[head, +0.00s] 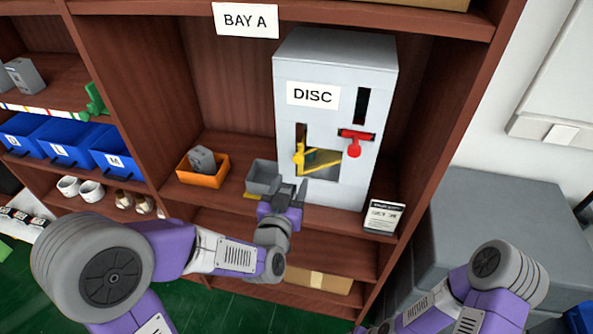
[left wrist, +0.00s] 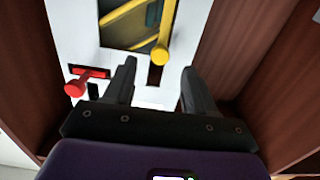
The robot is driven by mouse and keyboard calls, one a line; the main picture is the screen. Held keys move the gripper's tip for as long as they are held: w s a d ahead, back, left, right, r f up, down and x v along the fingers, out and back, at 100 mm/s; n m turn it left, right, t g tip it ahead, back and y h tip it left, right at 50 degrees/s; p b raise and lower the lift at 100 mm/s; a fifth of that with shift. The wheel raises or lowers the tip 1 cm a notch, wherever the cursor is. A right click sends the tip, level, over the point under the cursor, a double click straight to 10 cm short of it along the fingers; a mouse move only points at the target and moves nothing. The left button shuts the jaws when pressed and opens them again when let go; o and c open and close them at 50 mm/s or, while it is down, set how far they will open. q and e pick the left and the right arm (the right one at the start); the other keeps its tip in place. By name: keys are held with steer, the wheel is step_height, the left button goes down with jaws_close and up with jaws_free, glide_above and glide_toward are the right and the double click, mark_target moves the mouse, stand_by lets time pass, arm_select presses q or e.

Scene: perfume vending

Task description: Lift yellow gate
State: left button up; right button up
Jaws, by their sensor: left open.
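The yellow gate (head: 320,163) is a slanted bar across the opening low on the front of a grey DISC machine (head: 338,65), with a yellow knob (head: 298,153) at its left end. In the left wrist view, the yellow knob (left wrist: 160,53) shows just beyond the gap between my fingertips, apart from them, with yellow bars (left wrist: 128,22) behind it. My left gripper (head: 290,189) is open and empty, in front of the machine and below the knob; it also shows in the left wrist view (left wrist: 158,72). My right gripper is out of view.
A red lever (head: 354,148) sticks out right of the gate. A grey bin (head: 261,176) and an orange bin (head: 203,178) stand left of the machine. A small sign card (head: 384,216) stands at its lower right. Wooden shelf walls enclose the bay.

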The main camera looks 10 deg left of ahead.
mark_target(297, 160)
arm_select(q)
steer(key=w, duration=0.5)
steer(key=w+r, duration=0.1)
steer(key=w, duration=0.1)
steer(key=shift+w+a, duration=0.1)
steer(key=shift+w, duration=0.15)
jaws_close()
steer(key=shift+r, duration=0.1)
